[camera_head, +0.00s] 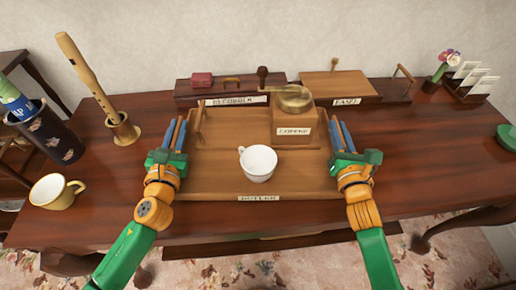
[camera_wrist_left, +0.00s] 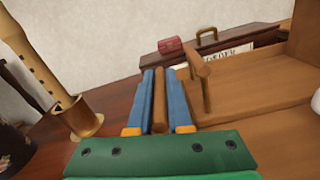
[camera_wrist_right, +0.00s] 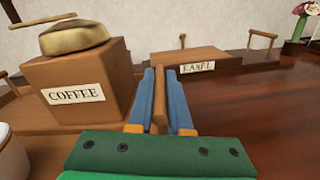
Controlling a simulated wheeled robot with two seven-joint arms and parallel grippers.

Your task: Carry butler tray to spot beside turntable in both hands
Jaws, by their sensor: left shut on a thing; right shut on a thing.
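The butler tray (camera_head: 215,178) is a flat brown wooden board with a label on its front edge, in the middle of the dark table. It bears a white cup (camera_head: 258,164) and a coffee grinder (camera_head: 293,125) labelled COFFEE. My left gripper (camera_head: 180,135) is shut on a brown wooden part at the tray's left side, seen between its blue fingers in the left wrist view (camera_wrist_left: 158,100). My right gripper (camera_head: 340,137) is shut on a similar part at the right side. I cannot tell whether the tray touches the table. I cannot pick out the turntable for sure.
A labelled stand with a red box (camera_head: 202,80) is behind the tray, beside an EASEL board (camera_head: 335,85). A recorder (camera_head: 85,72) in a holder, a yellow mug (camera_head: 55,191) and a dark pot (camera_head: 52,137) are left. Bare tabletop (camera_head: 430,150) lies right of the tray.

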